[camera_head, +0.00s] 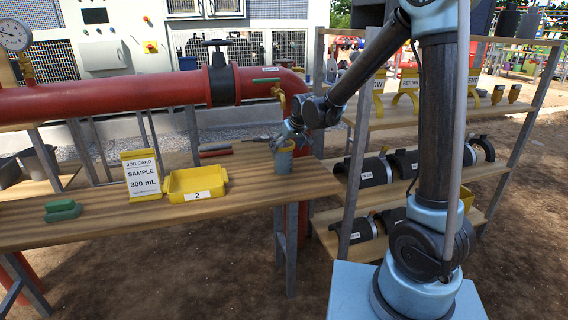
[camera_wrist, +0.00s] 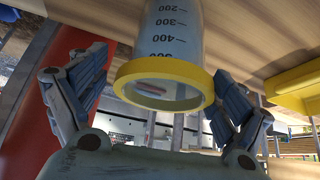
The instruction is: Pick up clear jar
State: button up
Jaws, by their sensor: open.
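The clear jar (camera_wrist: 172,35) has a yellow rim and dark graduation marks. In the wrist view it is large, with its rim towards the camera. In the head view the jar (camera_head: 284,160) stands upright near the right end of the wooden table (camera_head: 240,180). My gripper (camera_head: 286,138) is just above the jar's rim. In the wrist view my gripper (camera_wrist: 158,80) is open, with one finger on each side of the jar. Gaps show between the fingers and the jar, and nothing is held.
A yellow tray (camera_head: 195,184) marked 2, a job card (camera_head: 141,176) reading "SAMPLE 300 mL" and a green block (camera_head: 62,211) stand to the left. A red pipe (camera_head: 130,98) with a valve runs behind the table. A shelf rack (camera_head: 400,190) with dark fittings stands at the right.

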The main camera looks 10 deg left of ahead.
jog(key=shift+a+x, duration=0.15)
jog(key=shift+x, duration=0.85)
jog(key=shift+a+x, duration=0.15)
jog(key=shift+x, duration=0.9)
jog(key=shift+w+a+f, duration=0.2)
jog(key=shift+w+f, duration=0.1)
jog(key=shift+f, duration=0.1)
jog(key=c, duration=1.6)
jog(key=shift+r, duration=0.15)
